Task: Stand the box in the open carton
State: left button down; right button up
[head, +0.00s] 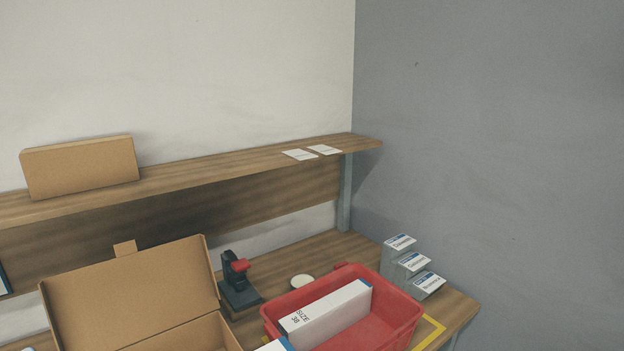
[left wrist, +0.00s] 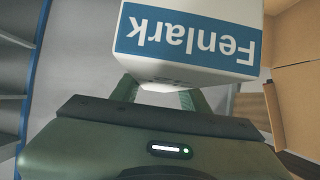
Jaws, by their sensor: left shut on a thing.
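A white box with a blue band reading "Fenlark" (left wrist: 190,40) is held in my left gripper (left wrist: 157,92) in the left wrist view. The lettering is upside down there. The gripper is shut on the box, and its fingertips are partly hidden behind it. The open brown carton (head: 135,300) stands at the lower left of the head view with its lid raised. Its inside is mostly out of frame. Brown cardboard (left wrist: 296,50), which looks like the carton, shows at the right of the left wrist view, apart from the box. My right gripper is in neither view.
A red tote (head: 400,325) holds a white box marked "SIZE 38" (head: 335,308). A black tool with a red part (head: 238,285) and a white disc (head: 302,281) stand behind. Labelled grey holders (head: 412,265) are at right. A closed brown carton (head: 80,168) is on the shelf (head: 230,172).

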pick_arm(q)
jog(key=shift+s+a+f, duration=0.25)
jog(key=shift+s+a, duration=0.2)
jog(key=shift+s, duration=0.05)
jog(key=shift+s+a+f, duration=0.25)
jog(key=shift+s+a, duration=0.2)
jog(key=shift+r, duration=0.25)
jog(key=shift+w, duration=0.1)
notch_tip(320, 180, down, 2)
jog(key=shift+f+b, duration=0.25)
jog(key=shift+b, duration=0.85)
